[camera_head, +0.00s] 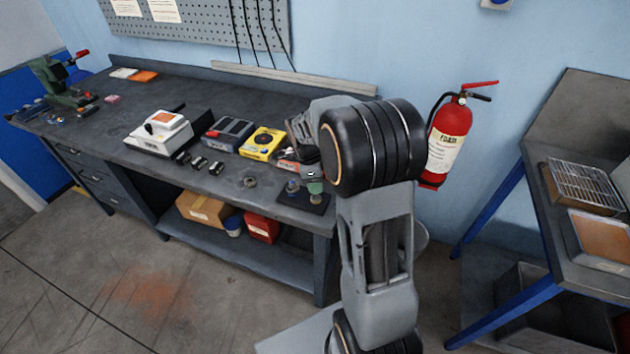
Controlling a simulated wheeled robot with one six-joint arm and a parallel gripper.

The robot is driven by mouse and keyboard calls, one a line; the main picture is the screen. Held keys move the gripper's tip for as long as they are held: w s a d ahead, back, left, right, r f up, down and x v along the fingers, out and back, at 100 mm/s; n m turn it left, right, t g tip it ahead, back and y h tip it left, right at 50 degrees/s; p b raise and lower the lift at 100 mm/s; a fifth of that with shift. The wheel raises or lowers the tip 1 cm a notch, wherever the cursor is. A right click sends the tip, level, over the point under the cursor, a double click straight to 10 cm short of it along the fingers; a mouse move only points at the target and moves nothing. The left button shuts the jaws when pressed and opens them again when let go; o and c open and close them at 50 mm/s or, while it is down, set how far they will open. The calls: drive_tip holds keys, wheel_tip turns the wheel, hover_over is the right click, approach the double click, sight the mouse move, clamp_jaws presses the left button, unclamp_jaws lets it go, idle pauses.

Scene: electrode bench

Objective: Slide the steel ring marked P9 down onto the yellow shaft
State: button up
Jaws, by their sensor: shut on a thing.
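My gripper (309,170) is over the right front end of the bench, partly hidden by my own black wrist joint. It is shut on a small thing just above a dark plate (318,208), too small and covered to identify. On the plate, a short grey post (292,186) stands to the left and a greenish piece (315,187) shows below my gripper. I cannot make out a yellow shaft or the P9 mark. A small round metal piece (249,182) lies on the bench, left of the plate; I cannot tell whether it is a ring.
Left of my gripper are a yellow box (263,144), a grey-blue box (228,134), a white device (160,133) and several small dark cylinders (199,162). A green vise (55,80) is at the far left. The front middle of the bench (220,188) is mostly clear.

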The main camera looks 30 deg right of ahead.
drive_tip(key=shift+f, duration=0.3)
idle(0.5)
drive_tip(key=shift+f+b, duration=0.9)
drive_tip(key=shift+b, duration=0.05)
drive_tip(key=o, duration=1.5)
drive_tip(key=shift+o, duration=0.2)
drive_tip(key=shift+r, duration=0.1)
drive_tip(key=shift+r+p, duration=2.35)
drive_tip(key=shift+r, duration=1.15)
